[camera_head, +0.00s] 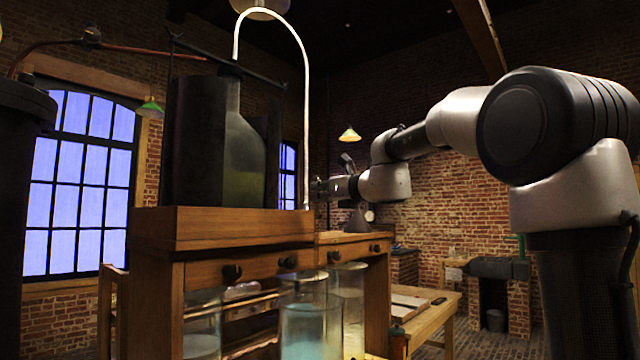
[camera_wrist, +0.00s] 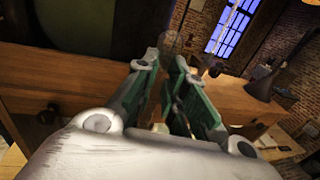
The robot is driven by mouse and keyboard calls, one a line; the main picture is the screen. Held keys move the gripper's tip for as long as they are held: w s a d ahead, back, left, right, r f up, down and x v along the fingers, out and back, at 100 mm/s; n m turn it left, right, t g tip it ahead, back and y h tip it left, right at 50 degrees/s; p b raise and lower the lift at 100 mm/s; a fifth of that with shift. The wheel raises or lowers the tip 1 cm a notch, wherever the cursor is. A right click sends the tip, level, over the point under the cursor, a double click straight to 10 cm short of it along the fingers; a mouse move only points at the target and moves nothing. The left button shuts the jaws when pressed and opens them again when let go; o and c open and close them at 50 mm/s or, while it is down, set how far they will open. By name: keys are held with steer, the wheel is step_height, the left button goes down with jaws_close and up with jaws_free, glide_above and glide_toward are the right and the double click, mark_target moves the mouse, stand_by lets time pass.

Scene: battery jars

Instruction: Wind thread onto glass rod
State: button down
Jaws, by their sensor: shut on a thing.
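My gripper (camera_head: 324,188) is at the right of the wooden cabinet top in the head view, close to the lower end of a thin white arch. In the wrist view my gripper's green-padded fingers (camera_wrist: 172,66) are close together on a small, blurred brownish thing (camera_wrist: 170,42) at their tips. I cannot tell whether it is the thread or the rod. The thin white arch (camera_head: 303,90) rises behind the dark jar and comes down to its right; it could be thread or a bent rod. No separate glass rod can be made out for sure.
A large dark jar (camera_head: 232,150) stands on the wooden cabinet (camera_head: 215,222), left of my gripper. Glass jars (camera_head: 311,325) with pale liquid stand below. A wooden table (camera_head: 437,312) is at lower right. A dark cone-shaped thing (camera_wrist: 265,85) stands to the right in the wrist view.

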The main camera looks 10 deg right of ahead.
mark_target(318, 290)
step_height(318, 290, down, 27)
steer(key=shift+r, duration=0.15)
stand_by(0.7)
steer(key=shift+d, duration=0.1)
stand_by(0.3)
